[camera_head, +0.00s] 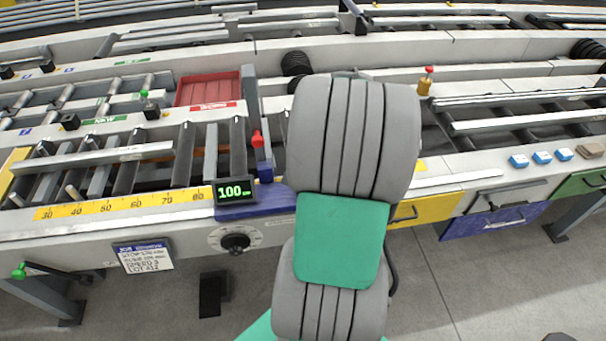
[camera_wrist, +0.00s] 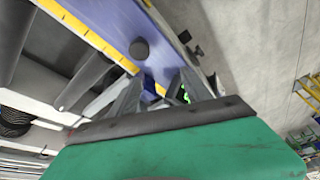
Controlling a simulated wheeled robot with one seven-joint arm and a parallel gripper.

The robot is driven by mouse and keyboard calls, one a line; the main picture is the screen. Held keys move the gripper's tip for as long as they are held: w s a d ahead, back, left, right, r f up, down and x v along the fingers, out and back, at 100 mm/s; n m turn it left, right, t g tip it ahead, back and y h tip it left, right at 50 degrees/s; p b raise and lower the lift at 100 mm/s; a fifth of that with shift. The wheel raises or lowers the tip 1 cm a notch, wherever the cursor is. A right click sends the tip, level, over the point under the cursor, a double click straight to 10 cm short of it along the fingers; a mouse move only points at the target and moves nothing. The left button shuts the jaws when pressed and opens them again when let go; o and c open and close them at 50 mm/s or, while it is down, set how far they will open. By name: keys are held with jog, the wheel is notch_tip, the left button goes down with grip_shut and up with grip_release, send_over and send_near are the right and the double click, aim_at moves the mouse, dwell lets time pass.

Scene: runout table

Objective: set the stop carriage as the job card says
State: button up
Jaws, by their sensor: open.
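The stop carriage (camera_head: 250,200) is a blue slide with an upright grey post, on the front rail at the right end of the visible yellow scale (camera_head: 120,205). Its green display (camera_head: 235,190) reads about 100, with small units. A red-topped lever (camera_head: 257,140) stands on it. The job card (camera_head: 144,256) hangs on the front panel; its stop line is too small to read surely, below it are SPEED 3 and LOT 412. My gripper (camera_wrist: 158,88) is open in the wrist view; a small blue part shows beyond its fingers. My arm hides it in the head view.
A black dial (camera_head: 235,241) sits on the front panel below the carriage. A red tray (camera_head: 208,88) lies behind the rollers. A yellow drawer (camera_head: 425,209) and several blue blocks (camera_head: 541,157) are at the right. The wrist view shows a dark round knob (camera_wrist: 139,49).

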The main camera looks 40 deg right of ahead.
jog(key=s+d+f, duration=0.1)
jog(key=s+d, duration=0.1)
jog(key=d, duration=0.3)
jog(key=shift+n, duration=0.4)
jog(key=x, duration=0.4)
jog(key=p+x, duration=0.1)
jog(key=x, duration=0.2)
jog(key=shift+w+a+f, duration=0.15)
jog(key=shift+a+f, duration=0.15)
jog(key=shift+f, duration=0.05)
grip_shut()
